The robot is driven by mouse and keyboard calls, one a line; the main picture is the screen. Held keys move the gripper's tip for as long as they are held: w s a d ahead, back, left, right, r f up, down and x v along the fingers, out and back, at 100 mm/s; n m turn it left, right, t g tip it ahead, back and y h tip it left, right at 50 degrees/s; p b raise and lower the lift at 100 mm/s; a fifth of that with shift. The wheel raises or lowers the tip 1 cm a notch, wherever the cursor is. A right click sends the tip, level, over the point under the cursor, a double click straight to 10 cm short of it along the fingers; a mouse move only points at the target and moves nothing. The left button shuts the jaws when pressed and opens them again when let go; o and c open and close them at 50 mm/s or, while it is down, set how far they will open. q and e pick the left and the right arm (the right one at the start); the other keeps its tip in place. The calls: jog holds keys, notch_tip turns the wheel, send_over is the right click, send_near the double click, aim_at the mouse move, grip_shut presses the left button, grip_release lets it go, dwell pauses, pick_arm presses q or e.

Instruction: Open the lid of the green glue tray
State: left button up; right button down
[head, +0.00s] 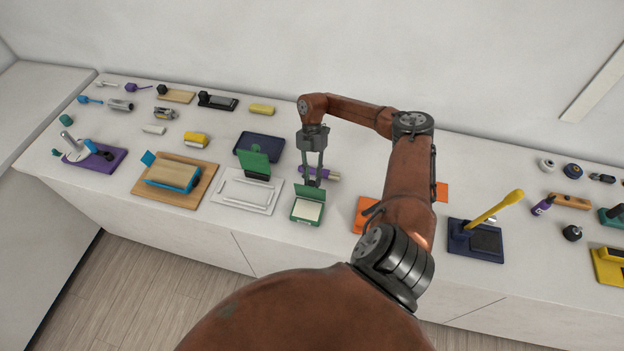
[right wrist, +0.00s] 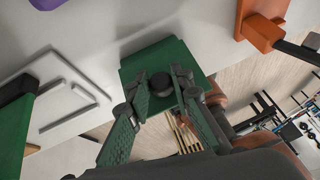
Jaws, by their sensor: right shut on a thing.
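The green glue tray (head: 293,218) stands near the front edge of the counter in the head view, with its cream inside showing. Its green lid (right wrist: 175,60) shows in the right wrist view with a round black knob (right wrist: 160,84) on it. In the head view the lid appears raised at the tray's back edge, partly hidden by the fingers; its exact angle is hard to tell. My right gripper (head: 314,183) reaches down from above and behind the tray. Its fingers (right wrist: 160,88) are shut on the knob from both sides. My left gripper is not in view.
Left of the tray are a white frame-like tray (head: 233,204) and an upright green panel (head: 254,162). A purple cylinder (head: 333,176) lies close behind. An orange piece (head: 366,215) is on the right, near my arm. A navy block with a yellow handle (head: 460,245) stands farther right.

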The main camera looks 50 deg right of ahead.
jog(key=shift+d+f, duration=0.1)
jog(key=shift+f, duration=0.15)
jog(key=c, duration=2.2)
grip_release()
jog(key=shift+o, duration=2.4)
jog(key=shift+w+f, duration=0.1)
jog(key=shift+w, duration=0.05)
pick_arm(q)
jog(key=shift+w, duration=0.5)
pick_arm(e)
jog(key=v, duration=1.2)
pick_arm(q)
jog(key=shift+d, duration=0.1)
